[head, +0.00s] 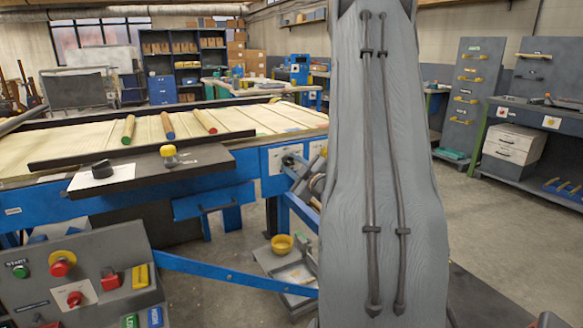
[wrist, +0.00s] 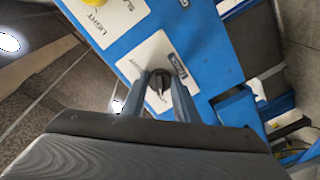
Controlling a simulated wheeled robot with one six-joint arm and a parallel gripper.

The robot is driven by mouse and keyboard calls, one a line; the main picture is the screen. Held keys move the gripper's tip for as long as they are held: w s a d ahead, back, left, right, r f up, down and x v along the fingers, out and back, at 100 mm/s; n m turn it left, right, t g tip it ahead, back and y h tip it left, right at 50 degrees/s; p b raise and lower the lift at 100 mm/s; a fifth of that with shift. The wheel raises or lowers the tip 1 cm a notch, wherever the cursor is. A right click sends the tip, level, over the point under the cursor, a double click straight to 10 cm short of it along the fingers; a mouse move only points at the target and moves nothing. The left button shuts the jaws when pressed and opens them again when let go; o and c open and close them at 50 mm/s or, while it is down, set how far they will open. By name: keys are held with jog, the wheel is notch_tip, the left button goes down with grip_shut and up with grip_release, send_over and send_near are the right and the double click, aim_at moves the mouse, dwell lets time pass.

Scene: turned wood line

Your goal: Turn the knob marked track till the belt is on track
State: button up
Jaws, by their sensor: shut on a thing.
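The track knob (wrist: 160,78) is small and dark, on a white plate on the blue machine side in the wrist view; the plate's label is partly legible and reads like "track". My gripper (wrist: 159,90) is shut on it, one finger on each side.
Another plate, marked light and slack (wrist: 112,20), with a yellow knob (wrist: 92,3), is next to the held one. A control box (head: 85,275) with red and green buttons stands front left.

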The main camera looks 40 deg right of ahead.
dwell(0.4)
jog(key=o, duration=1.1)
jog(key=shift+c, duration=0.2)
jog(key=v, duration=0.8)
jog(key=shift+b, duration=0.35)
jog(key=shift+w, duration=0.1)
